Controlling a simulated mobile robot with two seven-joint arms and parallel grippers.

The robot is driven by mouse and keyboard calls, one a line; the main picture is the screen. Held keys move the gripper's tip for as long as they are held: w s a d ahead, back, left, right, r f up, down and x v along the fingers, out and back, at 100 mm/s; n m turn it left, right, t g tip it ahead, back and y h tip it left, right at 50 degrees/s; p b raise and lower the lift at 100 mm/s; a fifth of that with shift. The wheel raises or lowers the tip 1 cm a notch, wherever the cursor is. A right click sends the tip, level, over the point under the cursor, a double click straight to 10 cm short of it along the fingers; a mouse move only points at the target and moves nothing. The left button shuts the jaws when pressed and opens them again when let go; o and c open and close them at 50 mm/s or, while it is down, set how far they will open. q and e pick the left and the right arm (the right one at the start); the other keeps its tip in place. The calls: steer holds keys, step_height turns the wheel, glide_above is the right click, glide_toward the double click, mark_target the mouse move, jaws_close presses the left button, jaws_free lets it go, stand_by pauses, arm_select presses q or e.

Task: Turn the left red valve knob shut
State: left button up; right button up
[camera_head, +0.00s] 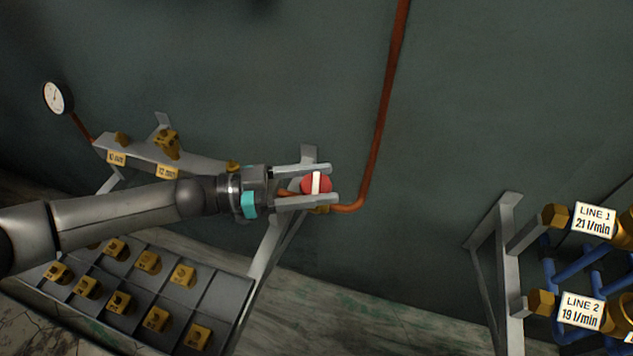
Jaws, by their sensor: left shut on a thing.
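A red valve knob (313,186) with a white bar across its face sits at the end of the copper pipe, in the middle of the head view. My left gripper (334,184) reaches in from the left and is shut on this knob, with one finger above it and one below. The white bar stands close to upright in the picture. The fingers and wrist hide part of the valve body behind the knob. No other red knob shows. My right gripper is not in view.
A copper pipe (381,110) runs up the wall beside the knob. A grey shelf (138,149) with brass fittings and a gauge (57,98) are at left. A tray (236,287) of brass parts lies below my arm. Blue pipes with a LINE 1 label (594,219) stand at right.

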arm_select(q)
steer(key=shift+d+r, duration=0.1)
steer(key=o, duration=1.4)
